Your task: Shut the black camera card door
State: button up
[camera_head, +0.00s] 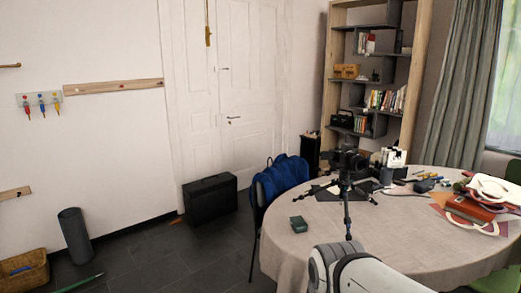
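A black camera (349,160) sits on top of a small black tripod (346,192) on the round table. The tripod's legs spread over the cloth, and one points toward me. The camera's card door is too small and dark to make out, so I cannot tell how far it stands open. A white link of my arm rises at the bottom edge, in front of the table and well short of the camera. My gripper does not show clearly in this view.
The round table (400,235) has a pale cloth. A small dark green box (299,224) lies left of the tripod. Cables, papers and a red-and-white bag (470,211) crowd the right side. A blue bag (281,177) hangs at a chair behind. The table's front middle is clear.

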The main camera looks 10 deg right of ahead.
aim_at(325, 155)
jog(key=u, duration=0.5)
jog(key=i, duration=2.1)
jog(key=z, duration=0.55)
jog(key=k, duration=0.7)
jog(key=z, duration=0.3)
jog(key=i, duration=0.7)
jog(key=u, duration=0.05)
